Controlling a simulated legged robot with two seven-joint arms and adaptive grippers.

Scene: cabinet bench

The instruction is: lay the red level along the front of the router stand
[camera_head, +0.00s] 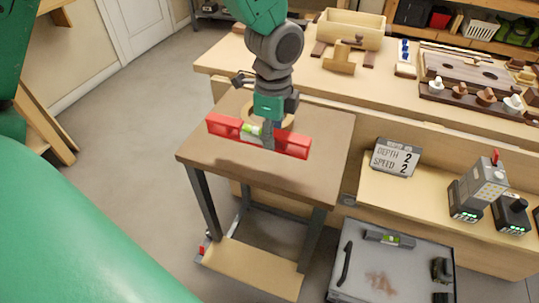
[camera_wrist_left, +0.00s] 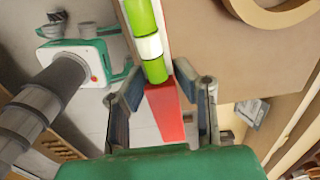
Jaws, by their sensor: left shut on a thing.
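The red level (camera_head: 224,126) has a green vial and lies crosswise in my left gripper (camera_head: 268,139) in the head view. The gripper is shut on it near its middle. The level is over the brown top of a small legged stand (camera_head: 322,170), probably the router stand. A shadow lies below it on the top; I cannot tell whether they touch. In the left wrist view, the red level (camera_wrist_left: 167,112) shows between the two fingers of the left gripper (camera_wrist_left: 160,85), with the green vial beyond. My right gripper is not in view.
A pale wooden ring (camera_head: 284,121) lies on the stand behind the level. A sign reading depth 2, speed 2 (camera_head: 396,157) and grey devices (camera_head: 481,187) stand on a shelf at right. A grey panel (camera_head: 345,290) carries another level (camera_head: 388,239). The workbench (camera_head: 330,85) is behind.

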